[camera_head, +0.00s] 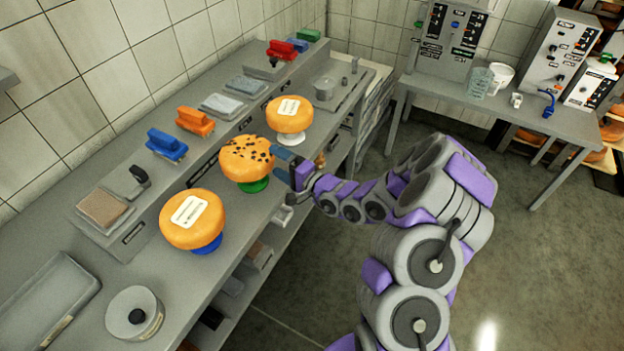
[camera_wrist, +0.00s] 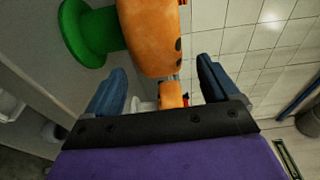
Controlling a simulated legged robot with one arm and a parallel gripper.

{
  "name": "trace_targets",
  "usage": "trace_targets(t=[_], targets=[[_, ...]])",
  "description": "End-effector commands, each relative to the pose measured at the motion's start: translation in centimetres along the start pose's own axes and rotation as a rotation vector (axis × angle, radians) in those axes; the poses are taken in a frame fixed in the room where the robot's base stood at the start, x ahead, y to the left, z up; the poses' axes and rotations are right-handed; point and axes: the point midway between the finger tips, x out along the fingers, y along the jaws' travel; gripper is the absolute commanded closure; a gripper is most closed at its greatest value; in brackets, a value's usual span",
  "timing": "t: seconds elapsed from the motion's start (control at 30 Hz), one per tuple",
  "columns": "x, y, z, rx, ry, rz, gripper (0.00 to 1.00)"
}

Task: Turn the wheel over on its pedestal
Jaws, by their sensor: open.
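Three orange cheese wheels stand on pedestals along the grey bench. The middle wheel (camera_head: 247,158), dotted with dark spots, sits on a green pedestal (camera_head: 255,185). The left wheel (camera_head: 180,231) has a white label on top and a blue pedestal (camera_head: 208,246). The far wheel (camera_head: 283,122) has a white label on top and a white pedestal (camera_head: 291,138). My gripper (camera_head: 284,165) is open and empty, just right of the middle wheel. In the wrist view, my blue fingers (camera_wrist: 160,72) point towards this wheel (camera_wrist: 150,38), with its green pedestal (camera_wrist: 90,30) at the left.
A round grey weight (camera_head: 134,313) and a tray (camera_head: 45,300) are at the near left. Open floor (camera_head: 530,250) lies right of the bench.

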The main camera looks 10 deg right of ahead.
Motion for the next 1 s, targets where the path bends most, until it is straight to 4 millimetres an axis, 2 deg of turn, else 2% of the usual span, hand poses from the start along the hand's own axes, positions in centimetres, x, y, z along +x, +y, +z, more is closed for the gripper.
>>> trace_targets(t=[0.2,0.7,1.0], targets=[[-3.8,-0.1,-0.2,0.007,0.006,-0.001,0.12],[-11.3,-0.1,-0.3,0.004,0.006,-0.002,0.12],[-14.3,0.0,-0.2,0.003,0.002,-0.002,0.12]])
